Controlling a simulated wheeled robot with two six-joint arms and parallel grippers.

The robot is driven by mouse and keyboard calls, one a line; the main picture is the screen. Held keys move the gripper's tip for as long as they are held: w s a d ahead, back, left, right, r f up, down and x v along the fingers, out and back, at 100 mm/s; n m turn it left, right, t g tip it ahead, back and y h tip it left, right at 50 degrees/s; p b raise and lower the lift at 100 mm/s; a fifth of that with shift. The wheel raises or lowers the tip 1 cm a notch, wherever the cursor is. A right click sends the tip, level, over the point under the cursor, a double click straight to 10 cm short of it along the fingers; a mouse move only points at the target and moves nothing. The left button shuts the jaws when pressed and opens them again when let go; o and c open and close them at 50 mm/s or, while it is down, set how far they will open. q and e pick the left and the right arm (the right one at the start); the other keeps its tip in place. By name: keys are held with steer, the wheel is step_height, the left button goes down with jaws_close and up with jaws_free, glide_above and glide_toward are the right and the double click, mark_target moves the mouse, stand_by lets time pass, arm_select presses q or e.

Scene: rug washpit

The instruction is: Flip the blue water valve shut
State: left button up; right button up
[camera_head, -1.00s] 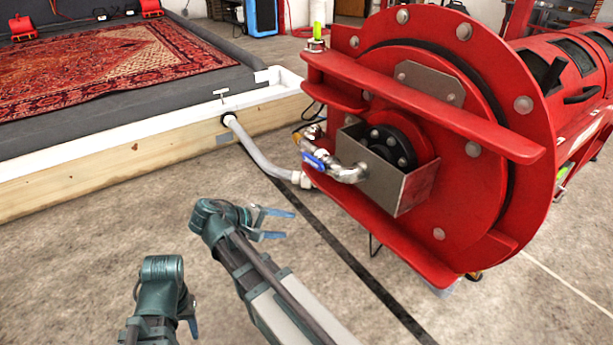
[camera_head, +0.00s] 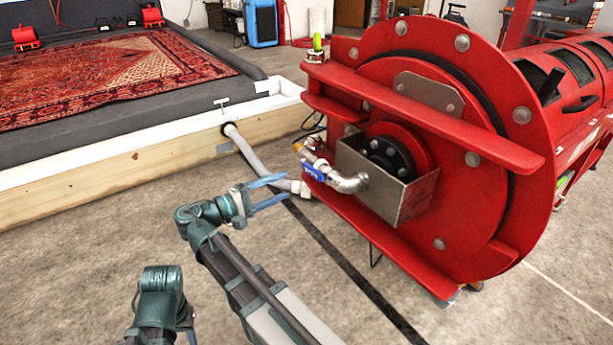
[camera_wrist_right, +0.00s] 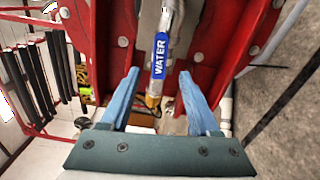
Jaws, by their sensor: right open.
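The blue water valve handle (camera_head: 313,172) sits on a metal pipe fitting at the front of the red drum machine. In the right wrist view the handle (camera_wrist_right: 161,57) reads "WATER" and lies lengthwise, just beyond and between the fingertips. My right gripper (camera_head: 286,190) is open and empty, with its blue fingers pointing at the valve from the left, a short gap away. The right gripper (camera_wrist_right: 160,76) also shows open in the wrist view. My left gripper (camera_head: 189,325) is low at the left, small and partly hidden by its own arm.
The red drum machine (camera_head: 470,215) fills the right side, with jutting red bars around the valve. A grey hose (camera_head: 255,160) runs from the wash pit's wooden wall (camera_head: 120,165) to the fitting. A patterned rug (camera_head: 90,80) lies in the pit. The concrete floor in front is clear.

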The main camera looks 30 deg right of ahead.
mark_target(313, 173)
steer(key=d, duration=0.9)
steer(key=shift+w, duration=0.35)
steer(key=shift+a, duration=0.1)
jaws_close()
stand_by(0.8)
